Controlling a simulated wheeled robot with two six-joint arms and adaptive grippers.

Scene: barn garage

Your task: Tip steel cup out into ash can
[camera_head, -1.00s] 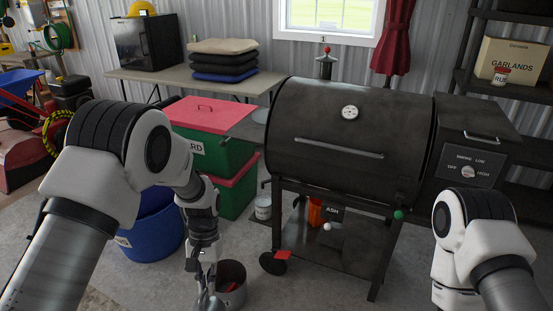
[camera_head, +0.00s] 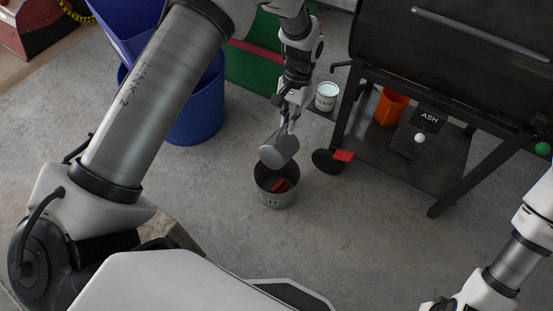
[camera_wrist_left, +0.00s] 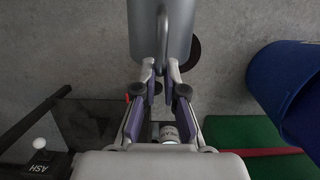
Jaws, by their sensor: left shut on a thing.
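The steel cup (camera_head: 281,148) is grey and hangs tilted from my left gripper (camera_head: 291,122) in the head view. The gripper is shut on its handle, which shows in the left wrist view (camera_wrist_left: 163,40) between the fingertips. The cup is above the back rim of an open dark grey can (camera_head: 276,199) on the floor, which I take as the ash can. Red pieces (camera_head: 279,186) lie inside that can. The inside of the cup is hidden, and I see nothing falling from it. My right arm is at the lower right; its gripper is out of view.
The black grill stand (camera_head: 440,202) is right of the can, with a wheel (camera_head: 327,161) and red pedal (camera_head: 343,155) close by. Concrete floor is free in front and left of the can.

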